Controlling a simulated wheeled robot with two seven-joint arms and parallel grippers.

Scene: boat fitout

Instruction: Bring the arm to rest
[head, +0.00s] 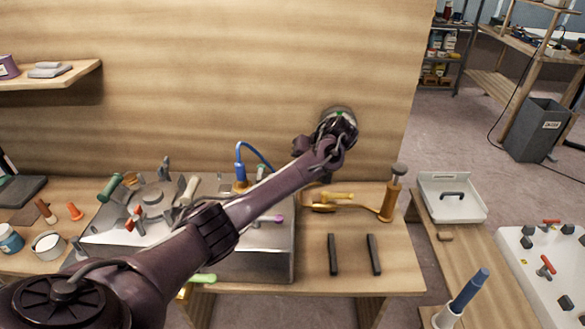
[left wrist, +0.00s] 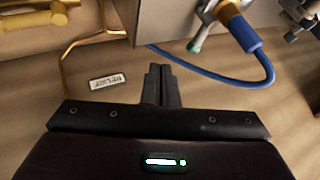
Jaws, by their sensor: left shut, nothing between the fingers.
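My left arm crosses the head view from the lower left up to the wooden back panel (head: 230,80). Its gripper (head: 338,124) is in front of the right part of that panel, above the bench; its fingertips are hidden by the wrist there. In the left wrist view the two dark fingers of the gripper (left wrist: 161,70) are together, with nothing between them. They are beside a metal box (left wrist: 175,35), and I cannot tell whether they touch it. My right gripper is in neither view.
A metal sink-like unit (head: 262,262) with several handled parts stands under my forearm. A blue hose (head: 240,160), a brass fitting (head: 386,205) and two black bars (head: 333,254) are on the bench. A white tray (head: 475,205) is at right. A small label (left wrist: 108,81) is near the fingers.

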